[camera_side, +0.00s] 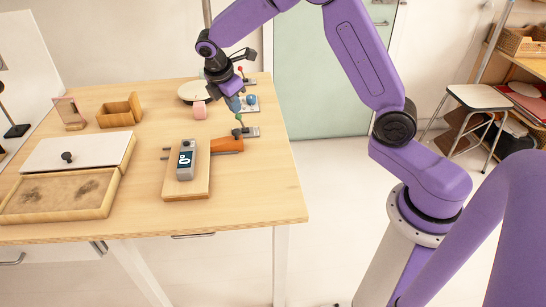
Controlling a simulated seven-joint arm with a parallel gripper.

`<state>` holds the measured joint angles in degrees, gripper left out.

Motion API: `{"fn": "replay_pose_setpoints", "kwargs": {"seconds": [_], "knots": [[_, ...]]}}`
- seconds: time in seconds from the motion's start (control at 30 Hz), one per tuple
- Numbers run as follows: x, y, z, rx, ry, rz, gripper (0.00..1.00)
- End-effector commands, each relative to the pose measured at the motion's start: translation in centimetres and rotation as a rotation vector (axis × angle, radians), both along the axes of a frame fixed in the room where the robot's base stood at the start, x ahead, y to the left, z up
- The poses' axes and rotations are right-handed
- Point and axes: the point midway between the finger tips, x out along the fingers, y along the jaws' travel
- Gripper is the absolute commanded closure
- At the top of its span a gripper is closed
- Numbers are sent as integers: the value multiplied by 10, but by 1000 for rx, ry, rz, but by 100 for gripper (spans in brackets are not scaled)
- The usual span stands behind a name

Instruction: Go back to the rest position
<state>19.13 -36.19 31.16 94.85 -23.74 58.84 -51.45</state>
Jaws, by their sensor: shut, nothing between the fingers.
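My gripper (238,111) points down over the far right part of the wooden table (260,190). Its fingers are shut, and nothing shows between them. It is near a small grey plate with a blue knob (251,99). A pink block (200,110) is just left of it. I cannot tell whether the fingertips touch anything below them.
A wooden board with a grey device (185,160) and an orange piece (227,145) lies nearer the front. The front right tabletop is clear.

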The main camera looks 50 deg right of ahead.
Motion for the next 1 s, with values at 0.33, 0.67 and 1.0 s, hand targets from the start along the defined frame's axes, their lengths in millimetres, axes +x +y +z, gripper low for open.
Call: {"fn": "replay_pose_setpoints", "kwargs": {"seconds": [0.33,0.67,1.0], "knots": [[-109,62,33,146,-67,-87,100],[-229,76,46,276,-66,-186,100],[-337,55,42,368,-22,-291,100]]}}
